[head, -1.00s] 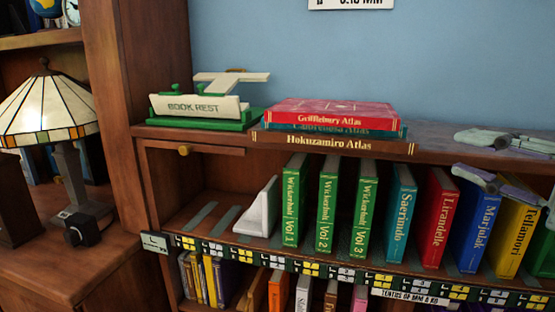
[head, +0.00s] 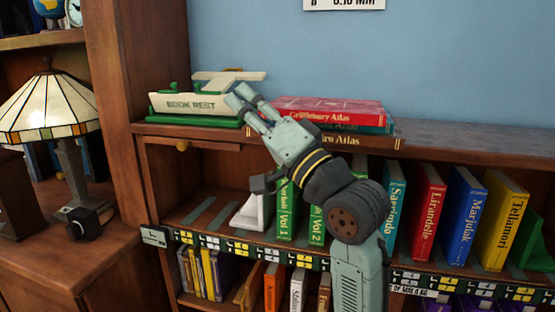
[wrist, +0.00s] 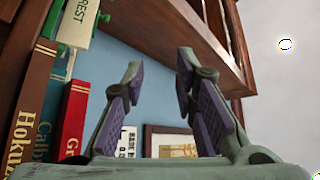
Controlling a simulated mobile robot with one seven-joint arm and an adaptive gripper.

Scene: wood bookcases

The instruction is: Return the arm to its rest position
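My gripper (head: 250,107) is raised in front of the bookcase top in the head view, at the left end of the atlas stack and in front of the book rest's right side. In the wrist view my gripper (wrist: 157,80) has its two purple-padded fingers spread apart, with nothing between them. My arm hides part of the atlases and the third green Wickerbulb volume.
The book rest (head: 195,104) and stacked atlases (head: 330,108) lie on the bookcase top. Upright books, including the red Lirandelle (head: 427,212), stand on the shelf below beside a white bookend (head: 249,213). A lamp (head: 45,108) stands at left.

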